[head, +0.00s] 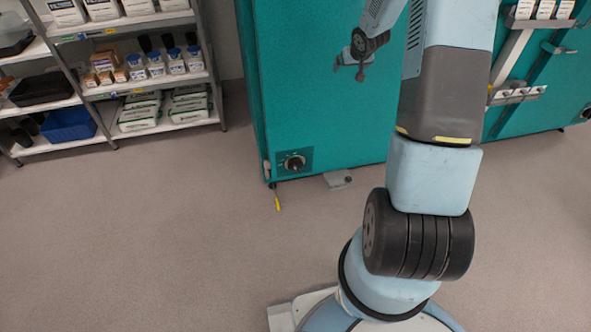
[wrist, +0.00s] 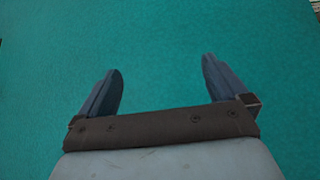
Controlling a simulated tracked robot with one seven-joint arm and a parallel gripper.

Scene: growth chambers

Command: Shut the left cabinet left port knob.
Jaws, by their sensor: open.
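A tall teal cabinet (head: 285,85) stands left of my arm in the head view. A round dark knob (head: 294,162) on a dark plate sits low on its front, near the left edge. My gripper (head: 349,62) is in front of the upper part of this cabinet, well above and to the right of the knob. In the wrist view my gripper (wrist: 163,85) has its two fingers wide apart with nothing between them. Only plain teal surface fills the wrist view behind them; the knob is not in it. My arm hides part of the cabinet's right side.
A yellow-tipped lever (head: 277,198) hangs below the cabinet's lower left corner. A grey foot (head: 338,180) sticks out at its base. Shelves (head: 165,77) with bottles, boxes and bags stand at the left. Another teal cabinet (head: 545,95) is at the right.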

